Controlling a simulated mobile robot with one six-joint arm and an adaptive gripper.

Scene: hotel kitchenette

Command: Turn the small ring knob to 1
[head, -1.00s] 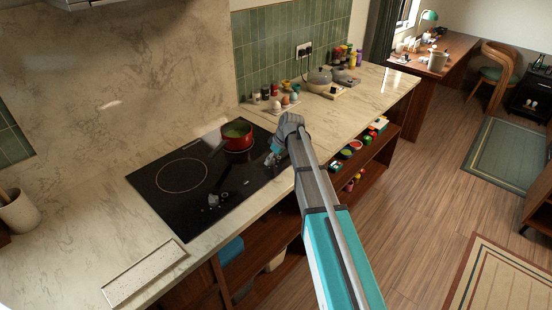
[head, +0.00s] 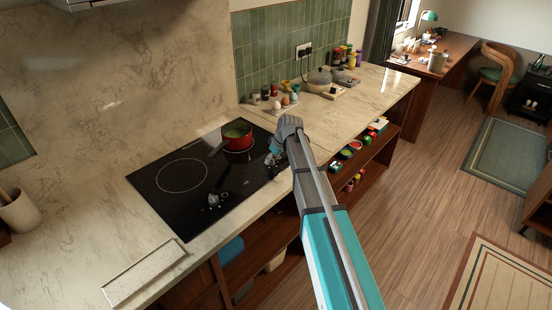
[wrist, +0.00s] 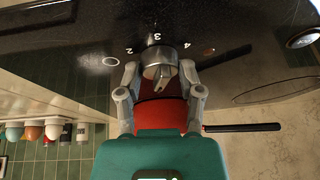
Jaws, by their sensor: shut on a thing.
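A round silver knob (wrist: 158,56) stands on the black glass cooktop (head: 165,218), with the printed numbers 2, 3 and 4 showing around it in the wrist view. A pale ring mark is printed beside the 2. My gripper (wrist: 159,70) is shut on this knob, one finger on each side. Which number the knob points at I cannot tell. In the head view my gripper (head: 274,157) is at the cooktop's right part, and the held knob is largely hidden there. Another knob (head: 213,200) sits near the cooktop's front left.
A red pot (head: 238,137) with a dark handle stands on the cooktop close to my gripper; it also shows behind the fingers in the wrist view (wrist: 160,112). Egg cups and jars (head: 282,101) stand beyond. A pale rectangular board (head: 145,272) lies on the front-left counter.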

